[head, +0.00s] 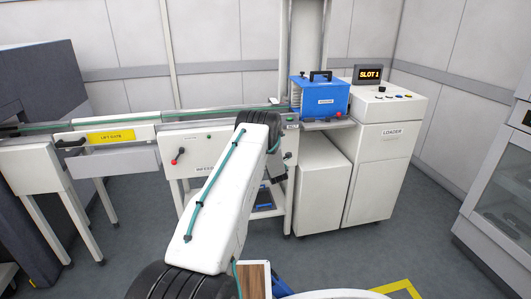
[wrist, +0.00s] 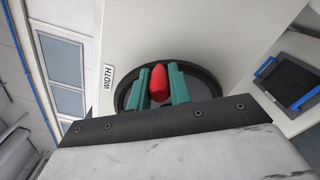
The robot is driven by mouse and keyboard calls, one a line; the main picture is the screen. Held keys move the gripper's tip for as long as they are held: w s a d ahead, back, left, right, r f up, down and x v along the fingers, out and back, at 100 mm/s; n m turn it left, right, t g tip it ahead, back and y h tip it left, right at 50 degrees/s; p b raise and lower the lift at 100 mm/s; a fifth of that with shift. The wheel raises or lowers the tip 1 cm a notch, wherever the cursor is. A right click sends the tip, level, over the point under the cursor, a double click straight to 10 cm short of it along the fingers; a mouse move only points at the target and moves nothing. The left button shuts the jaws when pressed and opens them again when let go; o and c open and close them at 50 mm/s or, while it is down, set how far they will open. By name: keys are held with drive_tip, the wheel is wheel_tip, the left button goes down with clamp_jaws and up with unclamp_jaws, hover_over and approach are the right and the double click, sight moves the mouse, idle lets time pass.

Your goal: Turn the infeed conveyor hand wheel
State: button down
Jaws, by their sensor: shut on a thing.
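The hand wheel (wrist: 208,82) is a dark round disc with a black rim on a pale panel in the wrist view, beside a label reading WIDTH (wrist: 108,77). A red knob (wrist: 159,88) stands out from the wheel. My gripper (wrist: 158,71) has its two green fingers on either side of the knob and is shut on it. The lower part of the wheel is hidden behind the gripper body. In the head view my arm hides the wheel and most of the gripper, in front of the infeed conveyor (head: 205,138).
A small lever with a red knob (head: 181,150) is on the conveyor front. Left is the LIFT GATE section (head: 110,136). A blue box (head: 319,97) sits beside the LOADER cabinet (head: 380,150). A dark tray (wrist: 292,83) lies on a lower shelf. Floor is clear front right.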

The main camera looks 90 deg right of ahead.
drive_tip(key=shift+w+r, duration=0.1)
drive_tip(key=shift+w, duration=0.1)
drive_tip(key=c, duration=1.3)
unclamp_jaws()
drive_tip(key=shift+s, duration=0.1)
drive_tip(key=shift+s+a, duration=0.1)
drive_tip(key=shift+a, duration=0.25)
drive_tip(key=s+a, duration=0.1)
drive_tip(key=a, duration=0.6)
